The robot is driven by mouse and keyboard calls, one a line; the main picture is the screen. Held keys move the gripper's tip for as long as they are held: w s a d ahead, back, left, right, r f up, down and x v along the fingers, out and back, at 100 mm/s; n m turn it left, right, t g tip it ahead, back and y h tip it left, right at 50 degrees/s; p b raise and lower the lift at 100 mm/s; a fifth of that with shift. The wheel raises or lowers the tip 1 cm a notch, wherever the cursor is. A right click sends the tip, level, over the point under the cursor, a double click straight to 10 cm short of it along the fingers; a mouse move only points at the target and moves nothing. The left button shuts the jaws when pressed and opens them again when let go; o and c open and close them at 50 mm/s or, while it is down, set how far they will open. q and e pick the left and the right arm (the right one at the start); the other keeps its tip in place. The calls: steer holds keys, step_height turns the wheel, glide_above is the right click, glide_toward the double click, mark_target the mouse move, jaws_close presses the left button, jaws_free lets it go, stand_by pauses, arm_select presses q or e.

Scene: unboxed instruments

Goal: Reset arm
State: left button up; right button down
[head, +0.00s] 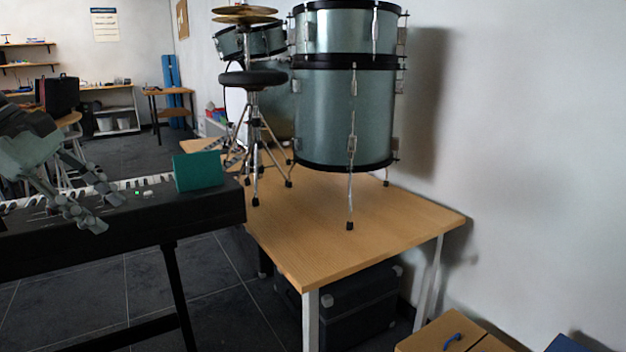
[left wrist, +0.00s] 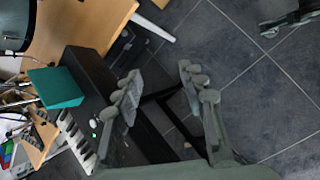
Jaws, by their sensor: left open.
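My left gripper (head: 108,212) is at the left of the head view, over the black keyboard (head: 205,210). Its two fingers are apart with nothing between them. In the left wrist view the open fingers (left wrist: 160,75) show the keyboard's dark body and the tiled floor behind them. A teal box-like block (head: 198,171) stands on the keyboard's right end, apart from the fingers. The block also shows at the left of the left wrist view (left wrist: 56,87). I cannot make out my right gripper in the head view.
A wooden table (head: 405,222) right of the keyboard bears teal drums (head: 345,115) and a black stool (head: 253,78). Dark cases (head: 355,305) lie under it. A cardboard box (head: 425,335) is at the lower right. A grey-green part (left wrist: 292,18), unclear, shows in the left wrist view.

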arm_select(q)
steer(key=w+a+f+n+t, duration=0.4)
steer(key=a+f+n+t, duration=0.75)
steer(key=n, duration=0.95)
steer(key=s+a+f+n+y, duration=0.2)
steer(key=s+f+n+y, duration=0.15)
steer(key=f+n, duration=0.5)
steer(key=s+a+f+n+y, duration=0.3)
steer(key=f+n+y, duration=0.2)
steer(key=f+n, duration=0.35)
steer(key=s+d+f+n+g+y, duration=0.1)
steer(key=s+d+f+n+g, duration=0.3)
steer(key=f, duration=0.3)
steer(key=s+d+f+n+g+y, duration=0.1)
steer(key=s+d+f+n+g, duration=0.15)
steer(key=s+f+n, duration=0.45)
steer(key=s+d+f+n+g+h, duration=0.1)
steer(key=s+d+f, duration=0.3)
steer(key=d, duration=0.4)
steer(key=s+d+f+n+g+h, duration=0.2)
steer(key=s+d+f+n+g, duration=0.1)
steer(key=d, duration=0.5)
steer(key=s+f+g+p, duration=0.1)
steer(key=s+f, duration=0.1)
steer(key=s, duration=0.1)
steer(key=shift+s+n, duration=0.15)
steer(key=shift+n, duration=0.15)
arm_select(e)
steer(key=shift+x, duration=1.2)
